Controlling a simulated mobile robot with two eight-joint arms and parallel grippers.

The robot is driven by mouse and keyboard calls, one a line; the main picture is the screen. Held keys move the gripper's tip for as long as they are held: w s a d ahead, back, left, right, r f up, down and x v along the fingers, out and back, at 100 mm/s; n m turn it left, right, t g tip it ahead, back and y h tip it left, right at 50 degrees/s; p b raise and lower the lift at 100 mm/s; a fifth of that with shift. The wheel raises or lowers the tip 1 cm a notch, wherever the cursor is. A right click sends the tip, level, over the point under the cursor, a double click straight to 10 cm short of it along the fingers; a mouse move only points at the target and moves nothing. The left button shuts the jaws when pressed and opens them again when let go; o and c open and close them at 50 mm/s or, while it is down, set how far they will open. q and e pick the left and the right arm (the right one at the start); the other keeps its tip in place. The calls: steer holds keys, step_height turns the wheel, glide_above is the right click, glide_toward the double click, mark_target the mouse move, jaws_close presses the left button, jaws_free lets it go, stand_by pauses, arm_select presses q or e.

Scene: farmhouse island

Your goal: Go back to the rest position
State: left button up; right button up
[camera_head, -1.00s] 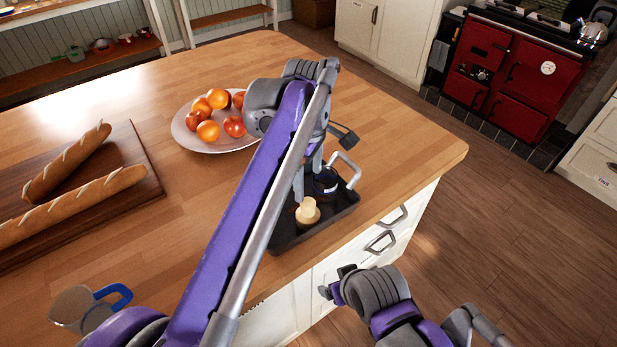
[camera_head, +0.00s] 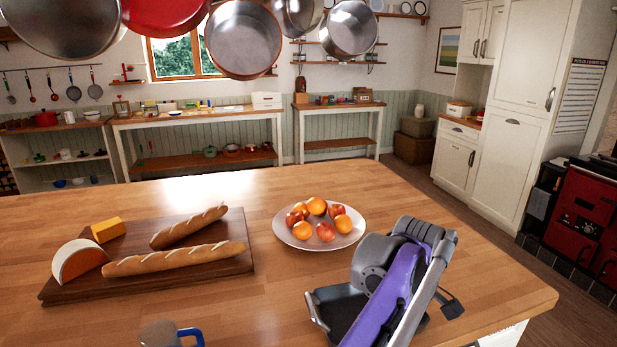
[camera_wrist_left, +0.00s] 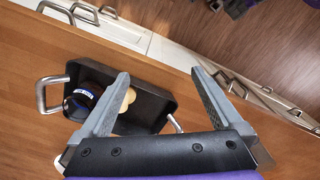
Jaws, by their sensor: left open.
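Beyond the fingers lies a black tray (camera_wrist_left: 158,92) with metal handles. It holds a dark jar with a blue label (camera_wrist_left: 82,98) and a pale beige piece (camera_wrist_left: 127,99). In the head view the tray (camera_head: 338,303) is partly covered by my arm. My right gripper is not in the head view.
A plate of fruit (camera_head: 281,232) stands just beyond my left arm. A board (camera_head: 75,291) with bread and cheese lies left, and a blue-handled mug (camera_head: 160,333) stands at the near edge. Pans (camera_head: 243,38) hang overhead. The island's right corner is clear.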

arm_select(q)
steer(key=s+a+f+m+t, duration=0.1)
steer(key=s+a+f+m, duration=0.1)
steer(key=a, duration=0.8)
steer(key=s+a+f+m+t, duration=0.1)
steer(key=s+a+m, duration=0.15)
steer(key=a, duration=0.85)
steer(key=s+a+f+m+t, duration=0.3)
steer(key=s+a+f+m, duration=0.1)
steer(key=s+a+f, duration=0.9)
steer(key=shift+s+a+m, duration=0.35)
steer(key=shift+s+a, duration=0.1)
steer(key=shift+s, duration=0.35)
